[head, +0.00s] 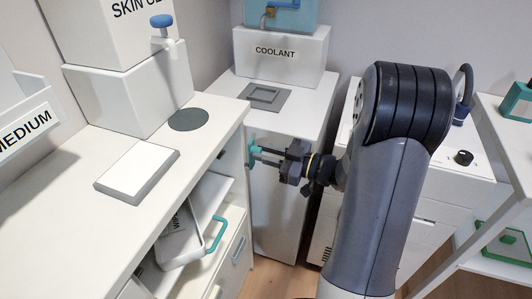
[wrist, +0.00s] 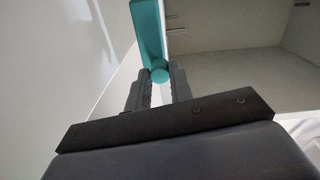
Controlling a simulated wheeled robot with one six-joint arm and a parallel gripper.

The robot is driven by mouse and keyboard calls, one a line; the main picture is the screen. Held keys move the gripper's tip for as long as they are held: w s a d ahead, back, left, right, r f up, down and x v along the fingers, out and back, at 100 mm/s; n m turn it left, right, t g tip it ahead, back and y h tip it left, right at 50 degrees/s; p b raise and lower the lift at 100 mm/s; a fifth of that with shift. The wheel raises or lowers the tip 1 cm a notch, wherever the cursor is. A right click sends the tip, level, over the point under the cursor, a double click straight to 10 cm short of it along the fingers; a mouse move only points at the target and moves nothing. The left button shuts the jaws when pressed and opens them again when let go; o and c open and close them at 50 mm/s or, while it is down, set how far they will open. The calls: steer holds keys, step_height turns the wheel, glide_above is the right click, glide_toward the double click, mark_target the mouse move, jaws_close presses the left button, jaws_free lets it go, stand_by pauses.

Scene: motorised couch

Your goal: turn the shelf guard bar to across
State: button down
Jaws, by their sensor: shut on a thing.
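The teal shelf guard bar (head: 251,148) is at the right front edge of the left cabinet, below its top. In the wrist view the bar (wrist: 148,30) runs away from my fingers, with a round teal knob (wrist: 160,75) at its near end. My gripper (head: 262,156) reaches it from the right. In the wrist view my gripper (wrist: 160,78) is shut on the knob, one finger on each side. The head view shows only a small part of the bar, so its full direction is hard to tell there.
Below the left counter (head: 160,168) is an open shelf holding a tilted white bin (head: 181,240) with a teal handle (head: 215,236). A grey cabinet (head: 283,190) with the COOLANT box (head: 281,54) stands behind my gripper. A white unit (head: 440,185) with a black knob is at right.

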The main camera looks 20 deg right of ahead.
steer(key=s+n+b, duration=0.1)
steer(key=n+b, duration=0.1)
steer(key=s+a+f+n+b, duration=0.1)
steer(key=n+b, duration=0.2)
steer(key=s+a+n+b, duration=0.1)
steer(key=n+b, duration=0.2)
steer(key=shift+s+a+f, duration=0.1)
steer(key=shift+a+f, duration=0.05)
steer(key=shift+f, duration=0.2)
stand_by(0.6)
steer(key=c, duration=1.3)
jaws_free()
steer(key=shift+o, duration=0.2)
steer(key=p+v, duration=0.1)
steer(key=v, duration=0.9)
steer(key=shift+s+d+p, duration=0.3)
steer(key=shift+p, duration=0.05)
steer(key=shift+w+a+f, duration=0.1)
